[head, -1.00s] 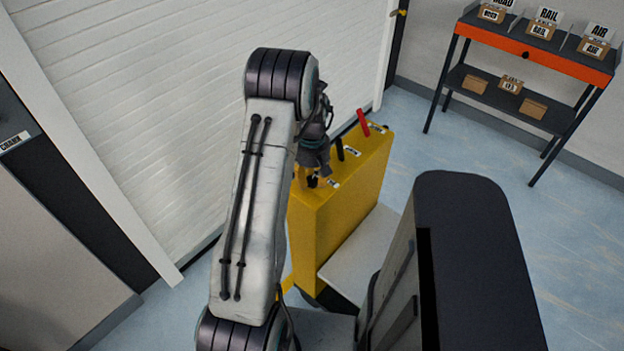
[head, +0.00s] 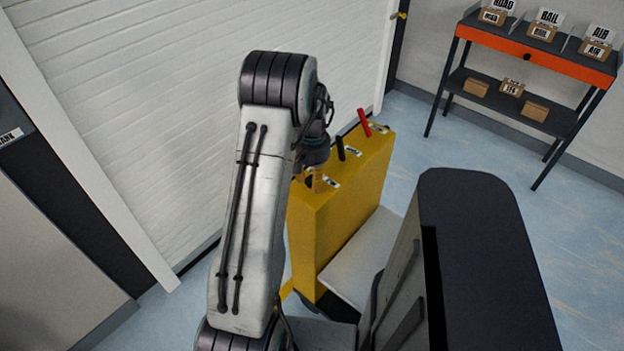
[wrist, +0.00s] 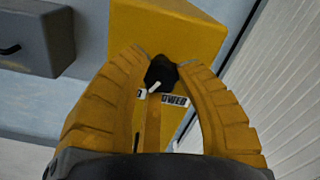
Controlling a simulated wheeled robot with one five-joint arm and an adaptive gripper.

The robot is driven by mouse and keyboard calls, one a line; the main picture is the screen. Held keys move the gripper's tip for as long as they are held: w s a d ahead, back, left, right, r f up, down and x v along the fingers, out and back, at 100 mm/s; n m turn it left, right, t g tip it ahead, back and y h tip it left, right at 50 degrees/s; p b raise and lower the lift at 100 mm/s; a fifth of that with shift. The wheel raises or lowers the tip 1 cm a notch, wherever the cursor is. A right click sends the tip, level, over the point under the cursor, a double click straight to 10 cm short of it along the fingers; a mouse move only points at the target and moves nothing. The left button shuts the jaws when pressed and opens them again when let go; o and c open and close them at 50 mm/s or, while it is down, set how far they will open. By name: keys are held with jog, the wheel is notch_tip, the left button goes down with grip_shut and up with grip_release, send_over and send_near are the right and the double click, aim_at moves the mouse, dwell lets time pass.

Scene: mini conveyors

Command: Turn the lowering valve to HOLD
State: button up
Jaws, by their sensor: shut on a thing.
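The lowering valve is a black knob (wrist: 161,72) with a white pointer, on the top of a yellow cabinet (head: 342,226). My gripper (wrist: 160,66) is shut on the knob, one yellow finger on each side. In the wrist view the white pointer slants down and left, towards a mostly hidden label (wrist: 139,95). A label reading "OWER" (wrist: 175,99) shows just right of it, its first letter covered. In the head view my gripper (head: 316,181) is at the cabinet's near top end and hides the knob.
A black lever (head: 341,149) and a red lever (head: 364,122) stand farther along the cabinet top. A white shutter (head: 150,110) is close on the left. A shelf rack (head: 535,58) with small boxes stands at the back right, with open floor before it.

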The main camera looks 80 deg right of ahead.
jog(key=shift+a+f+m, duration=0.1)
jog(key=shift+m, duration=0.5)
jog(key=o, duration=1.2)
notch_tip(320, 180, up, 12)
jog(key=shift+r, duration=0.1)
dwell(0.8)
